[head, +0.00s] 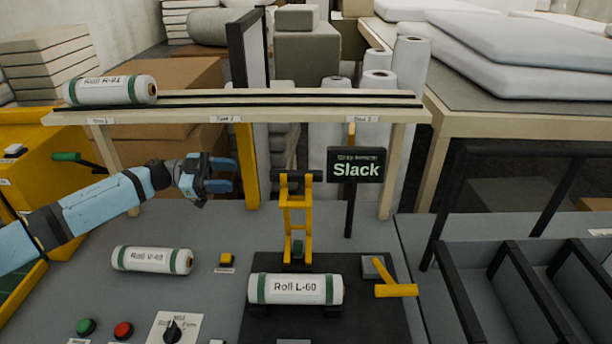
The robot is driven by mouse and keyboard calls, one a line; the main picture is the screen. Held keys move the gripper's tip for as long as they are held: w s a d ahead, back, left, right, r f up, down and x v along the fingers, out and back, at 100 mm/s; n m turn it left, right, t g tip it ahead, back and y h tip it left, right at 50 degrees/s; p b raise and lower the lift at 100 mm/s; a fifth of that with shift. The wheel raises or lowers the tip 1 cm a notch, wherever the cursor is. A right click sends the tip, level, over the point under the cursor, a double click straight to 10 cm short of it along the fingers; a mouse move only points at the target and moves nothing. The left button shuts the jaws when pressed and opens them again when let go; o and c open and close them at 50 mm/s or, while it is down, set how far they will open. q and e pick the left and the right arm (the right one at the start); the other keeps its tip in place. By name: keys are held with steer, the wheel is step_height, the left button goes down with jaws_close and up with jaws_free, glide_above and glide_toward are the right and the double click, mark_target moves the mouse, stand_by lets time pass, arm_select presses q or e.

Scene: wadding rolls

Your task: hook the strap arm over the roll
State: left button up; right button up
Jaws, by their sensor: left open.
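Roll L-60 (295,289), white with green bands, lies on the dark station plate (262,325) in the middle. The yellow strap arm (296,215) stands upright behind this roll, with a dark bar at its top. It is not over the roll. A yellow lever (396,290) is at the roll's right. A black sign (356,165) reading "Slack" stands behind. My left gripper (222,177) is open and empty, in the air left of the strap arm and apart from it. My right gripper is not in view.
Roll V-83 (152,260) lies on the grey table at the left. Another roll (110,90) rests on the raised shelf (260,101). Green (86,326) and red (123,330) buttons and a dial are at the front left. Dark dividers (510,280) stand at the right.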

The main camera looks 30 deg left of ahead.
mark_target(285, 176)
arm_select(q)
steer(key=p+x, duration=0.2)
steer(key=x, duration=1)
steer(key=shift+w+d, duration=0.2)
steer(key=shift+d, duration=0.05)
steer(key=shift+w+d, duration=0.25)
steer(key=shift+d, duration=0.3)
jaws_close()
